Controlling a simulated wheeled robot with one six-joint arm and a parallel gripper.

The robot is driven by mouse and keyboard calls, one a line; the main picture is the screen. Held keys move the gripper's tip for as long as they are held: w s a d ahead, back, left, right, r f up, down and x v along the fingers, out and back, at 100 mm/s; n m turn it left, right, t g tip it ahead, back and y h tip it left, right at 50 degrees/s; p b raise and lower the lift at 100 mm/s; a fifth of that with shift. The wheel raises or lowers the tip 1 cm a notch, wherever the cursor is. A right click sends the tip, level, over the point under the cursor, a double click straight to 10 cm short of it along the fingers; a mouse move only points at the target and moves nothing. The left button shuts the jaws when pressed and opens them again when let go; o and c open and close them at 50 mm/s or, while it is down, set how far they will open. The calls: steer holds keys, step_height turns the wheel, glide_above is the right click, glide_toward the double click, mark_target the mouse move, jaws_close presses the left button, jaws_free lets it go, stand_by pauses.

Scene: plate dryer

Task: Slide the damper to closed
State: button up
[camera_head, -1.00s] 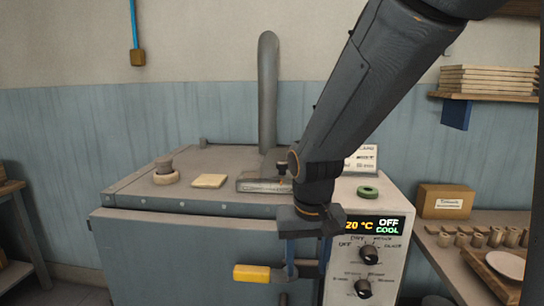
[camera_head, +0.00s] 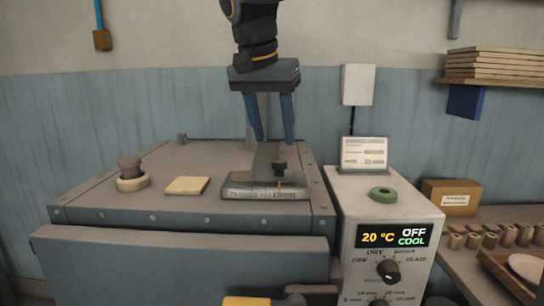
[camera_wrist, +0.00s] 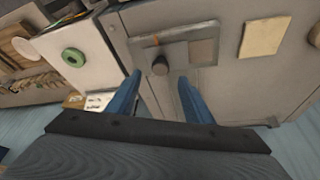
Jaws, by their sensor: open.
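The damper is a grey sliding plate (camera_head: 271,153) with a dark round knob (camera_head: 279,168) on top of the dryer. It sits in a flat frame (camera_head: 240,193) with a lettered front edge. The knob and an orange mark are toward the right, above what reads as OPEN; the left lettering is unclear. In the wrist view the knob (camera_wrist: 160,66) lies just beyond my blue fingertips, roughly between them. My gripper (camera_head: 274,139) is open and empty, pointing down above and slightly behind the knob. It also shows in the wrist view (camera_wrist: 160,78). I see no contact.
On the dryer top (camera_head: 110,186), left of the damper, are a tan square pad (camera_head: 187,185) and a round plug (camera_head: 131,182). The control box (camera_head: 350,210) at the right carries a green ring (camera_head: 383,194) and a sign (camera_head: 364,152). A pipe rises behind my gripper.

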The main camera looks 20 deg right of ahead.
mark_target(279, 160)
steer(key=p+x, duration=0.1)
steer(key=x, duration=0.6)
steer(key=shift+w+d+p, duration=0.1)
steer(key=shift+w+p, duration=0.2)
steer(key=shift+p, duration=0.05)
jaws_close()
